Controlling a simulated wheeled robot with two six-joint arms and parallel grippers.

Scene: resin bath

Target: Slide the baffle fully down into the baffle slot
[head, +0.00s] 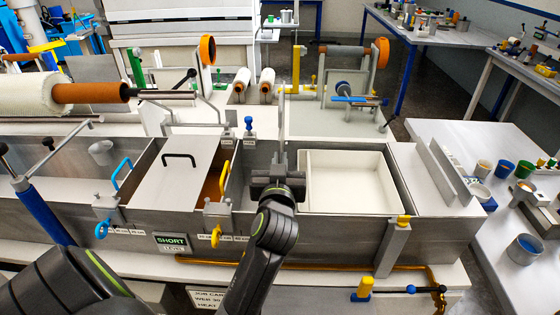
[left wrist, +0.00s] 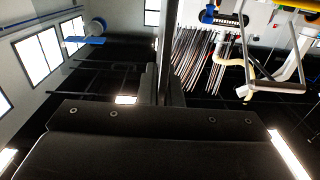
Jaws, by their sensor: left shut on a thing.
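My left gripper (head: 278,182) is over the middle of the long grey bath (head: 130,228), just left of its white basin. It is shut on the baffle (head: 281,125), a thin grey plate seen nearly edge-on, standing upright above the jaws in the head view. In the left wrist view the baffle (left wrist: 170,50) is a narrow upright strip between the two dark fingers. Its lower end is hidden behind my gripper and arm. I cannot make out the baffle slot, nor tell whether the baffle is in it. My right gripper is not in view.
A lid with a black handle (head: 165,190) covers part of the bath to the left. The white basin (head: 350,209) lies to the right. Blue (head: 122,172) and yellow (head: 224,178) handles and a blue knob (head: 248,124) stand up nearby. A fabric roll (head: 30,95) overhangs the left end.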

